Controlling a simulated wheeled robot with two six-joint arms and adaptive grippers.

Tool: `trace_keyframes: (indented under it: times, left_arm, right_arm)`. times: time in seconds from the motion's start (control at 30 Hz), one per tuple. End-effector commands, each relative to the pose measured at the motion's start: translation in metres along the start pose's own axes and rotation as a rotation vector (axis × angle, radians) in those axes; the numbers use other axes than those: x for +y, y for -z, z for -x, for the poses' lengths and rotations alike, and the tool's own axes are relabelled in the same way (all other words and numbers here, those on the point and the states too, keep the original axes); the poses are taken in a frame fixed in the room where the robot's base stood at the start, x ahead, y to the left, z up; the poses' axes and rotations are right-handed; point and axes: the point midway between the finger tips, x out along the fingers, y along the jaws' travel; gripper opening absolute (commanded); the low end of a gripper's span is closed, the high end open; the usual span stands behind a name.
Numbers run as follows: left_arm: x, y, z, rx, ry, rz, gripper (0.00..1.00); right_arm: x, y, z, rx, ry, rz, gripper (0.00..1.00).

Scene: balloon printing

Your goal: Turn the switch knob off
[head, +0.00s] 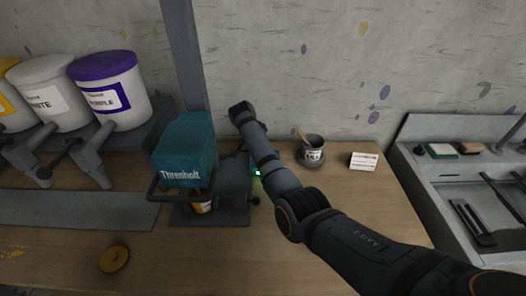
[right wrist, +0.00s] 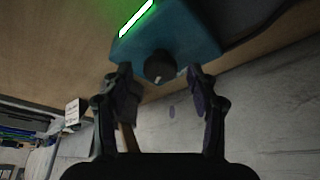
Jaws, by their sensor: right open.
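The teal switch box shows in the head view (head: 257,172) beside the machine, mostly behind my right arm, with a small green light lit. In the right wrist view the box (right wrist: 190,38) fills the top, with a bright green strip and a dark round knob (right wrist: 160,65) on its face. My right gripper (right wrist: 159,72) is open, with one finger on each side of the knob; gaps show between fingers and knob. In the head view my right arm hides the knob and the fingers. My left gripper is in neither view.
A teal-topped machine (head: 185,155) marked Threnholt stands left of the box. Paint buckets (head: 108,85) stand on a rack at left. A cup (head: 313,150) and a white card (head: 364,161) sit right of my arm. A yellow ring (head: 114,259) lies in front; a sink (head: 440,185) is at right.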

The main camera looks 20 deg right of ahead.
Motion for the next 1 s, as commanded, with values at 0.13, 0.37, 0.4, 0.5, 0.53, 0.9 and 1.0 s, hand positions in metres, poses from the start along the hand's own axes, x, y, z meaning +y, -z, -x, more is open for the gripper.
trace_keyframes:
  times: [0.13, 0.37, 0.4, 0.5, 0.53, 0.9, 1.0]
  left_arm:
    - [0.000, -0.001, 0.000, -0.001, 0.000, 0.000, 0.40]
    - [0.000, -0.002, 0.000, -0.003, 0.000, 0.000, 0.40]
    - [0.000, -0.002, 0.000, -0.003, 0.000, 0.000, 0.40]
    - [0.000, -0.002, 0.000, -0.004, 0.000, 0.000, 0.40]
    - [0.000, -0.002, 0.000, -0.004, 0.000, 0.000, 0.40]
    - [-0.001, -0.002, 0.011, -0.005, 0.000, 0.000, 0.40]
    - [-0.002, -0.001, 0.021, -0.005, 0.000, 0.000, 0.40]
  right_arm:
    - [0.000, 0.000, -0.001, 0.000, 0.000, 0.000, 0.59]
    - [0.000, 0.000, -0.001, 0.000, 0.000, 0.000, 0.37]
    - [0.000, 0.000, -0.001, 0.000, 0.000, 0.000, 0.32]
    - [0.000, 0.000, 0.000, 0.000, 0.000, 0.000, 0.18]
    - [0.000, 0.000, 0.000, 0.000, 0.000, 0.000, 0.14]
    - [0.001, 0.001, 0.002, 0.000, 0.013, 0.036, 0.05]
    - [0.002, 0.002, 0.004, 0.000, 0.030, 0.079, 0.05]
